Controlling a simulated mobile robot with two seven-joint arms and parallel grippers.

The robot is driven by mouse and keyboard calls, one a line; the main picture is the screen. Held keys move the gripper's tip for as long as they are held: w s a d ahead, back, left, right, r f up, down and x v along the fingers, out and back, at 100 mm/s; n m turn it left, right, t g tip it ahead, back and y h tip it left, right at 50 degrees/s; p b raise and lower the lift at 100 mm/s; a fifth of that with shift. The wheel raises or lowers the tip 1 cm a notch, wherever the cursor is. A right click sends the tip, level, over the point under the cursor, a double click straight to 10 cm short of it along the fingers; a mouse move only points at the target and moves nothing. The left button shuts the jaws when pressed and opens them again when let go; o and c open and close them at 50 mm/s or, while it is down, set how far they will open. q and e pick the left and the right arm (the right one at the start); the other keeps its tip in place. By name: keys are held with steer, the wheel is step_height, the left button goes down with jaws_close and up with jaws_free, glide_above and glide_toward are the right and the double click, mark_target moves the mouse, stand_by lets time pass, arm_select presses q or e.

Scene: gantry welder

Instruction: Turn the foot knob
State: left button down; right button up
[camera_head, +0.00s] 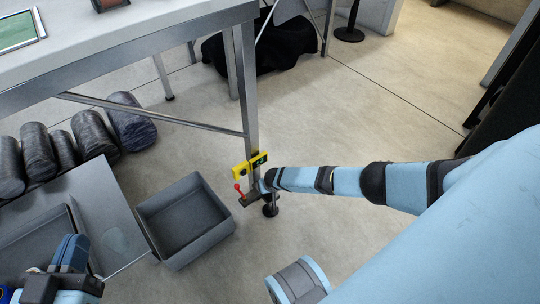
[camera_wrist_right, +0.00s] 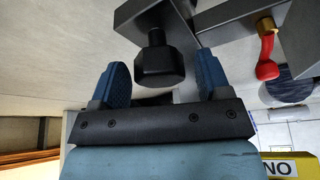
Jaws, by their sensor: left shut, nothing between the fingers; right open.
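The foot knob (camera_wrist_right: 158,62) is a black, faceted knob on a short stem under a dark bracket in the right wrist view. My right gripper (camera_wrist_right: 163,82) is open, with one blue finger on each side of the knob; I cannot tell whether either finger touches it. In the head view my right gripper (camera_head: 265,186) is at the bottom of the table leg (camera_head: 248,110), and the knob cannot be made out there. My left gripper (camera_head: 70,252) is shut and empty at the lower left, away from the leg.
A red-tipped lever (camera_head: 239,189) and yellow labels (camera_head: 250,165) sit beside the knob's bracket. A grey open bin (camera_head: 163,247) stands left of the leg. Several dark rolls (camera_head: 90,132) lie further left. The floor right of the leg is mostly clear.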

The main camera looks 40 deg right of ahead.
steer(key=shift+c, duration=0.3)
steer(key=c, duration=0.8)
steer(key=shift+c, duration=0.2)
steer(key=shift+n, duration=0.3)
